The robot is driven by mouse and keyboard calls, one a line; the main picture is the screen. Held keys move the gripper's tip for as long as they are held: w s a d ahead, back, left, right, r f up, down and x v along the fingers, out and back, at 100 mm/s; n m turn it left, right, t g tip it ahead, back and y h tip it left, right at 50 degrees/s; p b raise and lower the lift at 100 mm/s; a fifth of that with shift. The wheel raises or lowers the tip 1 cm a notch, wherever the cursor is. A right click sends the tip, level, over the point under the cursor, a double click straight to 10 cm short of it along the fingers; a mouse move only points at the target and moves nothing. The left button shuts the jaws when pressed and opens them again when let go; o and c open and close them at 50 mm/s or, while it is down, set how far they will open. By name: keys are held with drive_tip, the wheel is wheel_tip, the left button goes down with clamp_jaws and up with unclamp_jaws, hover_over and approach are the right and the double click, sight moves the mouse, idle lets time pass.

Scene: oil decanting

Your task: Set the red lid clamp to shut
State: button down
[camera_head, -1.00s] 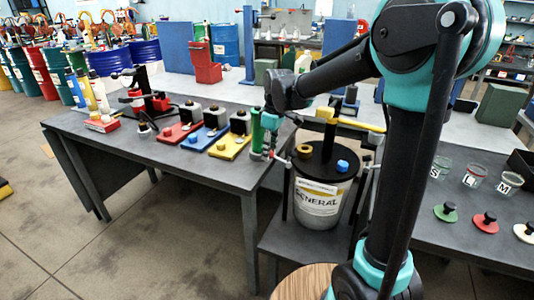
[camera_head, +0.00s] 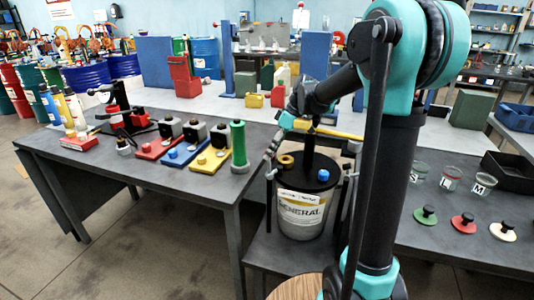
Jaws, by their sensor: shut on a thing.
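The pail labelled GENERAL (camera_head: 301,213) stands upright on a low dark stand, with a black lid (camera_head: 312,181) on top. A blue cap (camera_head: 323,175) and a tan ring (camera_head: 286,160) show on the lid. My gripper (camera_head: 269,154) is small and dark in this view, at the upper left of the pail. It is shut on what appears to be the red lid clamp. The clamp itself is hidden by the gripper, and its position cannot be made out.
A yellow bar (camera_head: 330,132) crosses above the lid. A green cylinder (camera_head: 238,144) stands on the left table close to my gripper. Red, blue and yellow plates (camera_head: 208,160) with blocks lie farther left. Green, red and white lids (camera_head: 462,221) lie on the right table.

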drive_tip(key=shift+w+d+f, duration=0.1)
drive_tip(key=shift+w+d, duration=0.25)
drive_tip(key=shift+d, duration=0.1)
drive_tip(key=c, duration=1.1)
unclamp_jaws()
drive_tip(key=shift+d, duration=0.15)
